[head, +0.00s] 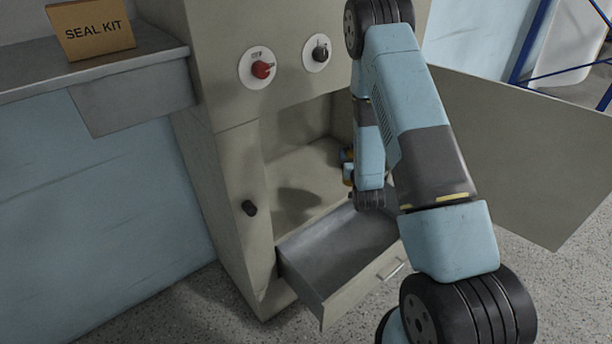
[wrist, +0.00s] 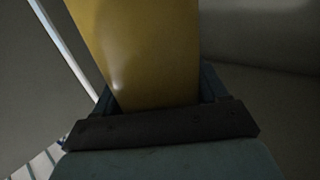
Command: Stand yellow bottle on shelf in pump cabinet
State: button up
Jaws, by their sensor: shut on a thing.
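The yellow bottle (wrist: 150,55) fills the upper middle of the wrist view, and only part of it shows. My gripper (wrist: 158,98) is shut on it, with a dark finger on each side. In the head view, the pump cabinet (head: 228,190) is open. Its shelf (head: 300,175) is a bare surface in the compartment above a pulled-out drawer. A small bit of yellow shows at the compartment's right side, mostly hidden behind my arm. I cannot tell whether the bottle touches the shelf.
The grey drawer (head: 335,255) juts out below the compartment. An open door panel (head: 525,150) stands at the right. A red knob (head: 262,69) and a black knob (head: 319,53) sit above the opening. A seal kit box (head: 92,30) rests on a ledge at the left.

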jog(key=s+a+f+n+g+y, duration=0.15)
jog(key=a+y, duration=0.25)
jog(key=a, duration=0.6)
jog(key=s+a+f+n+y, duration=0.2)
jog(key=s+a+n+y, duration=0.1)
jog(key=a, duration=0.7)
jog(key=w+a+f, duration=0.4)
jog(key=w+f, duration=0.8)
jog(key=w, duration=0.1)
jog(key=shift+f, duration=0.3)
jog(key=o, duration=1.8)
jog(key=shift+f, duration=0.1)
jog(key=shift+c, duration=0.2)
